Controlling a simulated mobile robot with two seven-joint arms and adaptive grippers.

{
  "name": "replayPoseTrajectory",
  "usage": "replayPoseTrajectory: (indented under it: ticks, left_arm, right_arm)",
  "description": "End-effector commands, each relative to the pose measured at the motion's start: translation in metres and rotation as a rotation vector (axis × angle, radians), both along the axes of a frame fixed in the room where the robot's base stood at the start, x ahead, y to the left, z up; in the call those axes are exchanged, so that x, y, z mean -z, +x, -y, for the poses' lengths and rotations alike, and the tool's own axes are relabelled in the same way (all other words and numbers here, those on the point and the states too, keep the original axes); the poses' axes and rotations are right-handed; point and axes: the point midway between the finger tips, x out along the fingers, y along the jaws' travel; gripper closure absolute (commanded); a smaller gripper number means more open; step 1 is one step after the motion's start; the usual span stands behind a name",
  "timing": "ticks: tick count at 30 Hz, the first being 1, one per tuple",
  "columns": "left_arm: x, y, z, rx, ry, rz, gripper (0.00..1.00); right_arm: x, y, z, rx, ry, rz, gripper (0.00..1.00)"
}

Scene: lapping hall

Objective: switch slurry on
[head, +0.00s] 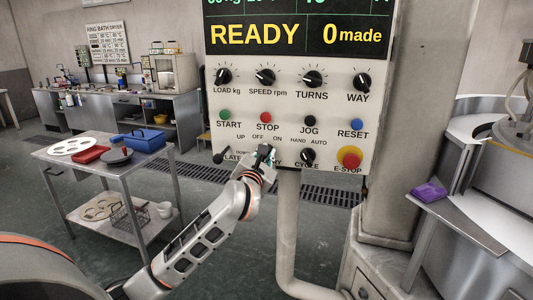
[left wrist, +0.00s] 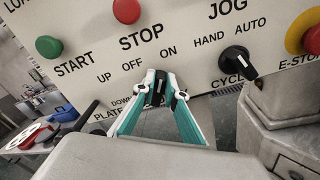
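The slurry switch is a black knob under the OFF and ON marks on the machine's control panel (head: 290,102). In the left wrist view the knob (left wrist: 156,90) sits between the two teal fingers of my left gripper (left wrist: 160,88). The fingertips close in on both sides of it and look to be touching it. In the head view my left gripper (head: 267,153) covers most of the knob and its name label. Which mark the knob points to is hard to tell. My right gripper is not in view.
Close by on the panel are the plate lever (head: 219,157), the cycle knob (head: 307,156) and the red and yellow E-stop (head: 349,157). The START (head: 225,117) and STOP (head: 267,117) buttons are above. The display (head: 298,32) reads READY, 0 made. A steel cart (head: 75,160) stands left.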

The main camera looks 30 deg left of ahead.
Motion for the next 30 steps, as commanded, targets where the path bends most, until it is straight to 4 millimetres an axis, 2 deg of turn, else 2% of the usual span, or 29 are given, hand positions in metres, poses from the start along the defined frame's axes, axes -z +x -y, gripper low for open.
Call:
replayPoseTrajectory:
  ticks: [14, 17, 30]
  left_arm:
    - [0.000, -0.004, 0.002, 0.001, -0.001, 0.000, 0.72]
    - [0.000, -0.014, 0.006, 0.002, -0.001, 0.000, 0.72]
    - [0.001, -0.093, 0.033, 0.002, -0.001, -0.001, 0.72]
  right_arm:
    - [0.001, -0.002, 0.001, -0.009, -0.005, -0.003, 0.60]
    - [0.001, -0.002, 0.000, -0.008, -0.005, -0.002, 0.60]
    - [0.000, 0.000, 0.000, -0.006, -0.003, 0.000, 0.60]
